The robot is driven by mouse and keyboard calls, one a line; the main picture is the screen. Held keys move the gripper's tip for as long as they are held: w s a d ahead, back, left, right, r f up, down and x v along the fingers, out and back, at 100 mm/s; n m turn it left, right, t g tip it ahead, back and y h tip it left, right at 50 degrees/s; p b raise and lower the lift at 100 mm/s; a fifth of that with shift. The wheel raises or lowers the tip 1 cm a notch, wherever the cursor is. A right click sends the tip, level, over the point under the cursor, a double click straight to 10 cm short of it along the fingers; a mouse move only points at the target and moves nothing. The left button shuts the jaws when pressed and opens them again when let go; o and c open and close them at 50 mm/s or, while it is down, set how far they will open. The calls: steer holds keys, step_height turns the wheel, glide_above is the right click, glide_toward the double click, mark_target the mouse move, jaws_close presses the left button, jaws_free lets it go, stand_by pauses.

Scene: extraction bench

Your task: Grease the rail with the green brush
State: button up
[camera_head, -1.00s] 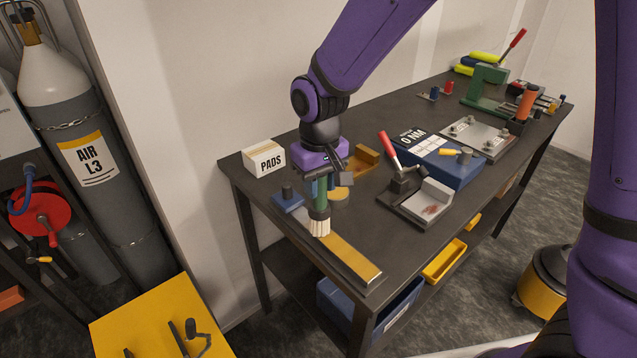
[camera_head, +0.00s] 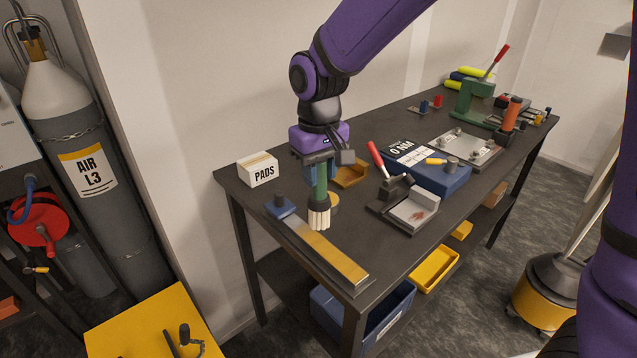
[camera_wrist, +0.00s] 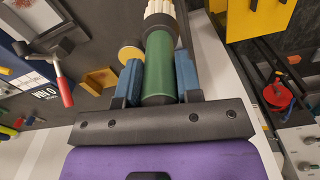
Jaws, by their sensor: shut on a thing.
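My gripper (camera_head: 319,174) is shut on the green brush (camera_head: 320,205), with its pale bristles pointing down. In the wrist view the brush's green handle (camera_wrist: 162,72) sits between the two blue fingers, bristles away from the gripper. The rail (camera_head: 318,250) is a long yellowish strip on a dark base near the bench's front left edge, with a blue block (camera_head: 281,208) at its far end. In the head view the bristles overlap the right side of the rail; I cannot tell whether they touch it.
A PADS box (camera_head: 258,170) stands behind the rail's far end. A clamp with a red handle (camera_head: 376,157) and a blue box (camera_head: 440,175) stand to the right. A yellow-orange holder (camera_head: 350,175) is behind the brush.

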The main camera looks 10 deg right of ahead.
steer(key=shift+r, duration=0.95)
stand_by(0.6)
